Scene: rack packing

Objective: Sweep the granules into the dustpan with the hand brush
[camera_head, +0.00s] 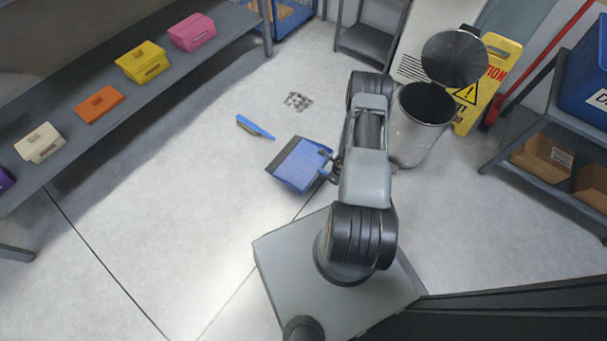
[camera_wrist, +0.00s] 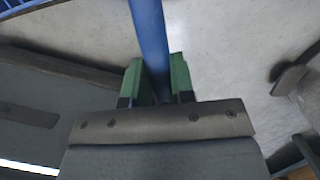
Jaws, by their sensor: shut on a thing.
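The granules (camera_head: 298,101) are a small dark scattered patch on the pale floor. The hand brush (camera_head: 258,128), blue with a tan bristle strip, lies on the floor left of and below them. The blue dustpan (camera_head: 302,170) with a dark front lip is right of the brush and below the granules, its lip toward the upper left. My gripper (camera_head: 330,166) is at the dustpan's right side, partly hidden by my arm. In the wrist view its green fingertips (camera_wrist: 158,82) are shut on the blue dustpan handle (camera_wrist: 150,28). I cannot tell if the dustpan touches the floor.
A metal bin (camera_head: 425,115) with its lid open stands right of my arm, with a yellow caution sign (camera_head: 487,75) behind it. A long shelf (camera_head: 165,85) with colored boxes runs along the left. Another rack (camera_head: 535,140) stands right. Floor around the brush and granules is clear.

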